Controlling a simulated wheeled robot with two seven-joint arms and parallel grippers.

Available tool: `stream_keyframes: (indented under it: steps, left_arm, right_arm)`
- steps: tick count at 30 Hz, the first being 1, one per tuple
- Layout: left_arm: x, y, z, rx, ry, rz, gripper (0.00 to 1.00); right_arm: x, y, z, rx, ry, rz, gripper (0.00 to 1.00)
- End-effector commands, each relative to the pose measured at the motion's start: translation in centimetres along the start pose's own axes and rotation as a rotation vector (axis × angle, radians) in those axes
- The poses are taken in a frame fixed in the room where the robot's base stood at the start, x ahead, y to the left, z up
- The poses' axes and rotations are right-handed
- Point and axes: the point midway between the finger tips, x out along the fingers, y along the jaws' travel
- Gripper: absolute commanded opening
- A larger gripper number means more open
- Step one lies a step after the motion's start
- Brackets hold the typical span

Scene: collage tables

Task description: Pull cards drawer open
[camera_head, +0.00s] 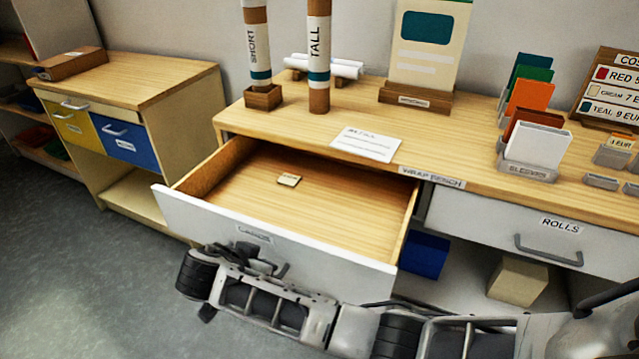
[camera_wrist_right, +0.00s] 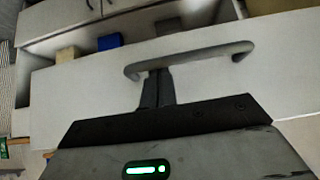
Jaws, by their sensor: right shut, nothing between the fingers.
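The cards drawer (camera_head: 330,205), with a white front and wooden inside, stands pulled out of the bench at the left. One small pale card or tag (camera_head: 289,180) lies inside. My right gripper (camera_head: 262,256) is in front of the drawer front. In the wrist view its shut fingers (camera_wrist_right: 157,88) reach the grey bar handle (camera_wrist_right: 205,55), their tips meeting the bar left of its middle. Nothing shows between the fingers. I cannot tell whether the tips are hooked behind the bar. My left gripper is not in view.
The closed ROLLS drawer (camera_head: 545,232) is at the right. A blue box (camera_head: 424,254) and a beige box (camera_head: 517,280) sit below the bench. Tubes, a paper sheet and card holders stand on the bench top (camera_head: 300,125). Grey floor (camera_head: 80,250) is clear at the left.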

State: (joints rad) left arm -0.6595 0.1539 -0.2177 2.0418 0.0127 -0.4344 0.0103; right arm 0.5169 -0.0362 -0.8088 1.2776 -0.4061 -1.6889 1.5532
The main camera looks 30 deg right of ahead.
Motion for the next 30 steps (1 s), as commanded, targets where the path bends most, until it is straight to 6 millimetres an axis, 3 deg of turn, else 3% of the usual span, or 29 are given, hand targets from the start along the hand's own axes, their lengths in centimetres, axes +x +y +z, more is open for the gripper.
stream_keyframes:
  steps: [11, 18, 24, 30]
  left_arm:
    - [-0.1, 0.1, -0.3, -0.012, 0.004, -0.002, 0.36]
    - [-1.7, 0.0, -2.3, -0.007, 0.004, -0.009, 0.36]
    - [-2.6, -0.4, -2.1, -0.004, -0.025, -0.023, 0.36]
    - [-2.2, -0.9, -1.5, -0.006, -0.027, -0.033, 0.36]
  right_arm:
    - [-0.2, 0.0, 0.0, 0.000, -0.001, 0.000, 0.00]
    - [-3.9, -0.4, -0.6, -0.001, -0.005, -0.001, 0.00]
    - [-7.4, -0.8, -0.8, -0.001, -0.004, 0.000, 0.00]
    - [-9.1, -1.1, -0.5, -0.002, -0.002, -0.003, 0.00]
